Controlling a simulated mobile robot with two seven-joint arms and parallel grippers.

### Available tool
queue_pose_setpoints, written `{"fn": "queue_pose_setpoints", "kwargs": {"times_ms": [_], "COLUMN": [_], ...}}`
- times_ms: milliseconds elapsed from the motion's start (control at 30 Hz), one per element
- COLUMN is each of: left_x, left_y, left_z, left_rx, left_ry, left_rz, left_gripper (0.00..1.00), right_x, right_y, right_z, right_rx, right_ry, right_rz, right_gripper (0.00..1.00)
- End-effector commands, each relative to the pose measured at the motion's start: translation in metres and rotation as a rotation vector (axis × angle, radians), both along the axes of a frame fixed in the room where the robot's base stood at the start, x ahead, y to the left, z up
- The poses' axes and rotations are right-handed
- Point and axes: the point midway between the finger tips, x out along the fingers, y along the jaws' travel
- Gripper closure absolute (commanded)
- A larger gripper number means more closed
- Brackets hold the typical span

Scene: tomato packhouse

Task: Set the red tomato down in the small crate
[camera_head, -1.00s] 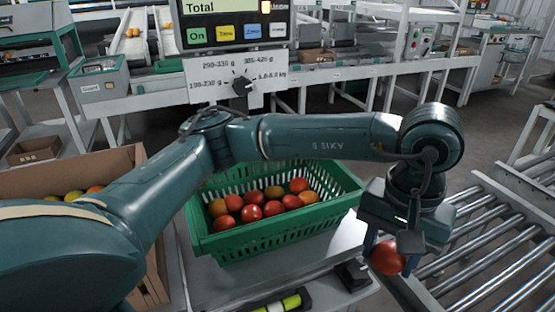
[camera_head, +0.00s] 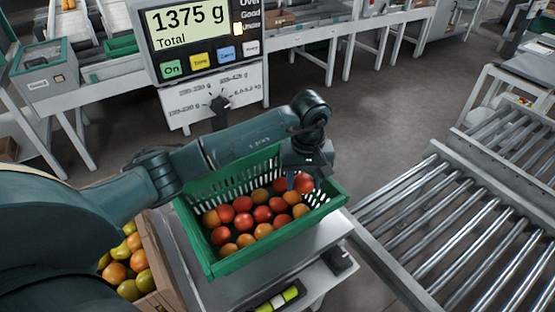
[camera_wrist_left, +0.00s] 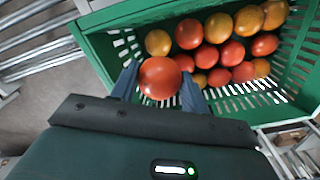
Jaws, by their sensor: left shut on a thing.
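My left gripper (camera_head: 303,178) is shut on a red tomato (camera_head: 305,184), at the right end of the green slatted crate (camera_head: 236,262). In the left wrist view the tomato (camera_wrist_left: 160,78) sits between the two blue fingers, over the near side of the crate (camera_wrist_left: 107,55). Several red and orange tomatoes (camera_head: 262,214) lie in the crate. I cannot tell whether the held tomato touches them or the crate floor. My right gripper is not in view.
The crate stands on a pale platform (camera_head: 318,240) below a display (camera_head: 205,40) reading 1375 g. A brown box (camera_head: 160,262) of green and orange fruit is at left. A roller conveyor (camera_head: 460,215) lies at right. My left arm crosses behind the crate.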

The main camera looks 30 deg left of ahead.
Motion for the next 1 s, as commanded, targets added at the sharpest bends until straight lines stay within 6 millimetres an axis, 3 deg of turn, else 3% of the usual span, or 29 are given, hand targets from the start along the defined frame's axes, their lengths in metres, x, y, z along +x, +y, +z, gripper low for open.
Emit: {"fn": "queue_pose_setpoints", "kwargs": {"times_ms": [33, 200, 300, 567, 867, 1000], "left_x": [-0.002, -0.007, -0.009, -0.010, -0.010, -0.009], "left_y": [0.015, 0.050, 0.059, 0.063, 0.062, 0.063], "left_z": [0.003, -0.015, -0.021, -0.036, -0.066, -0.048], "left_rx": [0.000, 0.000, 0.000, -0.002, -0.003, -0.001], "left_ry": [0.009, 0.004, 0.001, -0.002, 0.000, -0.004], "left_rz": [0.040, 0.121, 0.141, 0.148, 0.148, 0.146], "left_gripper": [0.65, 0.65, 0.65, 0.65, 0.65, 0.65], "right_x": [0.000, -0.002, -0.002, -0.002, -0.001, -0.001], "right_y": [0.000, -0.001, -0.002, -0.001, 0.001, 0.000], "right_z": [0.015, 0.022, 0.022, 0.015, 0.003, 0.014], "right_rx": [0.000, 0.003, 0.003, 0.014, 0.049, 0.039], "right_ry": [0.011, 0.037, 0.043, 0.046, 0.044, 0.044], "right_rz": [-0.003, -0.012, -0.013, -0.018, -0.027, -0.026], "right_gripper": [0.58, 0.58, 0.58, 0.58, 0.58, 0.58]}}
